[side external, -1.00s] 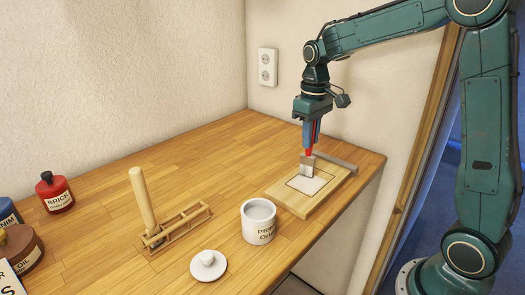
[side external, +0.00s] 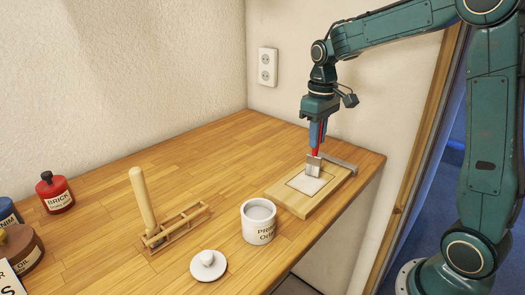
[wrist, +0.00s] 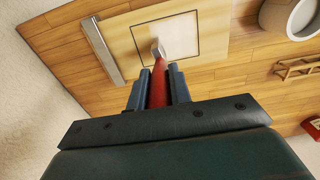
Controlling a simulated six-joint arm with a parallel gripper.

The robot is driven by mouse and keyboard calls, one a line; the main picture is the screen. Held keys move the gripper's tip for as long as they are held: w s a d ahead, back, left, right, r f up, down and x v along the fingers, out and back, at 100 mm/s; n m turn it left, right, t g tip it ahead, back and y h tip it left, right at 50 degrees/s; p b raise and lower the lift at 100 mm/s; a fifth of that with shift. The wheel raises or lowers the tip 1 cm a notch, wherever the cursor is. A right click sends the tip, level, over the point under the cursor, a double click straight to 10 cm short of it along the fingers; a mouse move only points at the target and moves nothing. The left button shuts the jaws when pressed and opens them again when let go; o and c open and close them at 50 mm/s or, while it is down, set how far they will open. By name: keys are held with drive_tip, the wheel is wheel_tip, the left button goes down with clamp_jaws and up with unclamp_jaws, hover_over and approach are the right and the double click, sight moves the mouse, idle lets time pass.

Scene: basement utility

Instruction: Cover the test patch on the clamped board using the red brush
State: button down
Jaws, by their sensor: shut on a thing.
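My gripper (side external: 317,135) is shut on the red handle of the brush (side external: 315,152). It also shows in the wrist view (wrist: 158,88), with the brush (wrist: 158,75) between its blue fingers. The brush's metal ferrule (side external: 313,167) points down, and its tip is at the outlined test patch (side external: 304,184) on the clamped board (side external: 292,202). Whether the bristles touch the board is hard to tell.
A metal clamp bar (side external: 340,163) lies along the board's far end. An open white primer tin (side external: 259,221) stands beside the board, with its lid (side external: 208,265) nearby. A wooden rack (side external: 178,227) with an upright wooden rod (side external: 142,198) and a red bottle (side external: 55,193) stand further left.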

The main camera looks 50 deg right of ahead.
drive_tip(key=shift+s+d, duration=1.15)
drive_tip(key=shift+s, duration=0.05)
drive_tip(key=shift+f, duration=0.2)
idle(1.3)
drive_tip(key=shift+d, duration=0.1)
drive_tip(key=shift+d, duration=0.5)
drive_tip(key=shift+r, duration=0.1)
drive_tip(key=shift+a+r, duration=0.1)
drive_tip(key=shift+a, duration=1.1)
drive_tip(key=shift+d, duration=0.15)
